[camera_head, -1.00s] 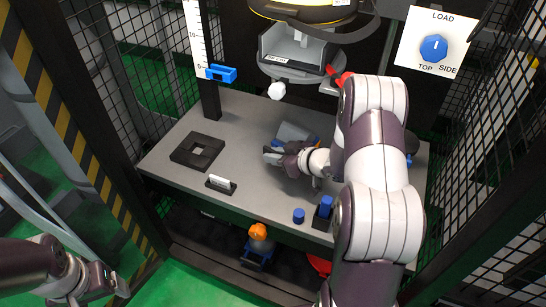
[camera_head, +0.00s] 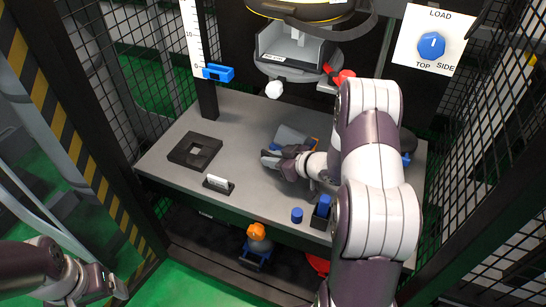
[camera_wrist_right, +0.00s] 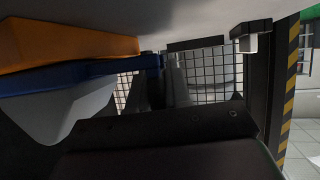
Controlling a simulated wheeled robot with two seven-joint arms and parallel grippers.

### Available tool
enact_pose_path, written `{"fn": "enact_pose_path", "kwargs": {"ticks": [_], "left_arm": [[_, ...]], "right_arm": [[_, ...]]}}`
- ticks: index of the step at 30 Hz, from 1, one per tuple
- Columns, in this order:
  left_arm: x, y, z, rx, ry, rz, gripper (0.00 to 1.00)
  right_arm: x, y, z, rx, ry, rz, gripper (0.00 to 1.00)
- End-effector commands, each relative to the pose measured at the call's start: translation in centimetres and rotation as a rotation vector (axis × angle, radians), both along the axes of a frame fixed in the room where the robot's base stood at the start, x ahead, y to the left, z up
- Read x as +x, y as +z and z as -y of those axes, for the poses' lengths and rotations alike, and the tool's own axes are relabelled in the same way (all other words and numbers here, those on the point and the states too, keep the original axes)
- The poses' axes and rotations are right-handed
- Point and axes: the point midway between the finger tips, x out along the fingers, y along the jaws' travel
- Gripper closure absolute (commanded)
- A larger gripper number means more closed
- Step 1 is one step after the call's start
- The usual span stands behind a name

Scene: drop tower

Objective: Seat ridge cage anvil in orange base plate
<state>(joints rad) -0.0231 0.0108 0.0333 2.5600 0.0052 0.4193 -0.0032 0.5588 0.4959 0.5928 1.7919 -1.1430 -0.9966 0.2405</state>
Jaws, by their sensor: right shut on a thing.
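The ridge cage anvil (camera_head: 291,134), a grey wedge-shaped piece with blue at its lower edge, is at the middle right of the grey table. Orange, which I take for the base plate (camera_head: 315,141), shows beside it, partly hidden by my right arm. In the right wrist view the orange plate (camera_wrist_right: 70,46) lies against the blue part, with the grey ridge of the anvil (camera_wrist_right: 65,112) on the blue part's other side. My right gripper (camera_head: 271,159) is low over the table, shut at the anvil's near side. Its grip is mostly hidden. My left gripper (camera_head: 117,287) is far from the table, its jaws unclear.
A black square frame (camera_head: 178,151) and a small black holder with a white bar (camera_head: 218,183) stand on the left of the table. Blue pieces (camera_head: 297,215) stand at the front right. The drop carriage (camera_head: 291,52) hangs above the back. Mesh walls flank the table.

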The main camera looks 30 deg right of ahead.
Motion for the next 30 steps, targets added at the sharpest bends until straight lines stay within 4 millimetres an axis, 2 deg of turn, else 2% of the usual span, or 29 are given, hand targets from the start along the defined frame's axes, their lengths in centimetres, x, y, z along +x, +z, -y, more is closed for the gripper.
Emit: {"fn": "enact_pose_path", "kwargs": {"ticks": [6,7,9,10,17,22,30], "left_arm": [[0.0,0.1,0.0,0.0,0.0,0.0,0.22],[0.0,0.1,0.0,0.0,0.0,0.0,0.22],[0.0,0.1,0.0,0.0,0.0,0.0,0.22],[0.0,0.1,0.0,0.0,0.0,0.0,0.22],[0.0,0.0,0.0,0.0,0.0,0.0,0.22],[0.0,0.8,0.0,0.0,0.0,0.0,0.22],[0.0,3.6,0.0,0.0,0.0,0.0,0.22]], "right_arm": [[0.1,0.3,0.1,-0.003,0.001,0.008,1.0],[0.1,0.3,0.1,-0.003,0.001,0.008,0.79],[0.1,0.2,0.1,-0.003,0.001,0.008,0.56],[0.1,0.2,0.1,-0.003,0.0,0.007,0.53],[-0.1,-0.2,0.0,0.002,-0.001,-0.004,0.53],[-0.9,0.6,0.5,0.002,-0.002,-0.002,0.53],[-5.6,3.6,2.9,0.001,-0.006,0.0,0.53]]}}
